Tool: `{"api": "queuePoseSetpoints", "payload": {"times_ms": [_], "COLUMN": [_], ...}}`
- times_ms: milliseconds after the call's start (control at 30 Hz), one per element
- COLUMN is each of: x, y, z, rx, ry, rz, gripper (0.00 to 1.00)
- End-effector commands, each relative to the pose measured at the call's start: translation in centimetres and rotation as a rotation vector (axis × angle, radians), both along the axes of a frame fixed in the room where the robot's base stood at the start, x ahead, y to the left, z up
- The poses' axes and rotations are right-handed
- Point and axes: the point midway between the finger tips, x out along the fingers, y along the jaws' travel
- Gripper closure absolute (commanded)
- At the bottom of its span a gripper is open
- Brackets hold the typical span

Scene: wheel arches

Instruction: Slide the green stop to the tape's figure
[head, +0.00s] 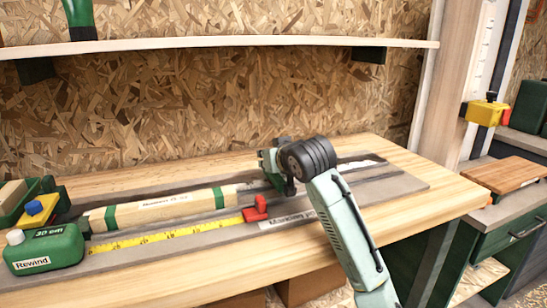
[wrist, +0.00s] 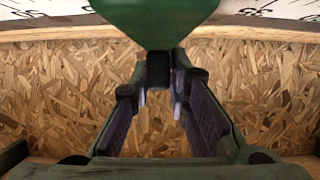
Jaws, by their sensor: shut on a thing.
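The green stop (wrist: 155,22) fills the top middle of the wrist view, with a dark part between my fingertips. My gripper (wrist: 159,78) is shut on it there. In the head view my gripper (head: 284,168) is at the rail on the bench, just past the right end of a pale wood bar. It hides most of the stop; only a green edge (head: 266,160) shows. A yellow tape (head: 160,236) runs from a green tape case (head: 44,250), marked 30 cm and Rewind, to a red block (head: 257,209). The tape's small figures are too small to read.
The wood bar (head: 165,208) with green bands lies along the rail (head: 400,184). A shelf (head: 210,44) crosses above the bench. A yellow block (head: 37,208) and green bin stand at left. A post with a yellow clamp (head: 486,110) and a wooden board (head: 507,174) are at right.

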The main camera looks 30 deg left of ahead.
Motion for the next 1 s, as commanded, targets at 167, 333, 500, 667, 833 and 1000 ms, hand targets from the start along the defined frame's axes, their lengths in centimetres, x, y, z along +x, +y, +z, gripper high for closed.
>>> {"api": "queuePoseSetpoints", "payload": {"times_ms": [167, 333, 500, 667, 833, 1000], "x": [0.0, 0.0, 0.0, 0.0, 0.0, -1.0], "y": [0.0, 0.0, 0.0, 0.0, -0.1, -1.3], "z": [-0.1, -0.1, -0.1, 0.0, 0.0, 0.7], "rx": [-0.003, -0.002, -0.002, -0.001, 0.000, 0.001], "ry": [0.001, 0.000, 0.000, 0.001, 0.000, -0.002], "rz": [-0.001, -0.001, -0.001, 0.000, 0.000, 0.000], "gripper": [1.00, 0.78, 0.67, 0.65, 0.65, 0.65]}}
